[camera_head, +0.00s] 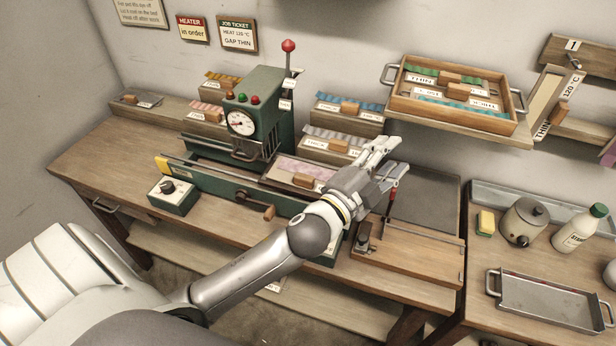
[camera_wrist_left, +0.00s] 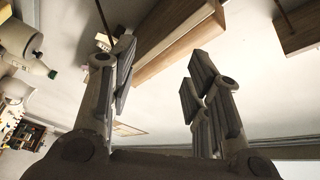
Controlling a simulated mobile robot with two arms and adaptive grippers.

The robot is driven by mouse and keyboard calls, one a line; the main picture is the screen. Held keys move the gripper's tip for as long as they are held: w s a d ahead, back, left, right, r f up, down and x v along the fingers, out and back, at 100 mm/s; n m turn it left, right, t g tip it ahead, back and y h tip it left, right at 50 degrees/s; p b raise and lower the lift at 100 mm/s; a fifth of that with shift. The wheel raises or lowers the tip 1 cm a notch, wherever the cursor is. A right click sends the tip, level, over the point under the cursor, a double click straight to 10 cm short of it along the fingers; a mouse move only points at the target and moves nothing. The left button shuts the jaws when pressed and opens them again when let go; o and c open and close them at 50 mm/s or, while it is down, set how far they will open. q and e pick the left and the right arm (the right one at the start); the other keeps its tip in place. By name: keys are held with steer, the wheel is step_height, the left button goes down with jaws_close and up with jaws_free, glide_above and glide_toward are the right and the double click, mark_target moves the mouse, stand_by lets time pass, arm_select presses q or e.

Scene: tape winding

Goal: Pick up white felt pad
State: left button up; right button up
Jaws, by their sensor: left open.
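I cannot make out a white felt pad in either view. My left gripper (camera_head: 378,152) is open and empty above the back of the bench, right of the green press (camera_head: 258,118). Its arm comes in from the lower left and covers part of the bench front. In the left wrist view my left gripper (camera_wrist_left: 160,82) has its fingers spread, with nothing between them. Beyond the fingers are pale wall and a wooden shelf underside. My right gripper is not in view.
A wooden tray (camera_head: 395,107) with labelled strips sits on the wall shelf. Several small labelled strip holders stand around the press. On the right table are a yellow block (camera_head: 486,221), a grey pot (camera_head: 522,226), a white bottle (camera_head: 578,232) and a metal tray (camera_head: 545,322).

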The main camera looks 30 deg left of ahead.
arm_select(q)
steer(key=s+d+r+m+g+h, duration=0.2)
steer(key=d+r+m+g+h, duration=0.25)
steer(key=d+m+h, duration=0.55)
steer(key=s+d+r+m+g+h, duration=0.1)
steer(key=d+r+m+g+h, duration=0.3)
steer(key=m, duration=1)
steer(key=m+g+y, duration=1)
steer(key=m+y, duration=0.3)
steer(key=y, duration=0.5)
glide_above(304, 176)
step_height(304, 176, down, 10)
steer(key=f, duration=0.1)
steer(key=f+p, duration=0.1)
steer(key=f, duration=0.3)
steer(key=shift+w, duration=0.25)
steer(key=f+p, duration=0.2)
steer(key=f, duration=0.1)
steer(key=f+p, duration=0.1)
steer(key=f, duration=0.1)
steer(key=shift+s, duration=0.35)
steer(key=shift+f, duration=0.4)
jaws_close()
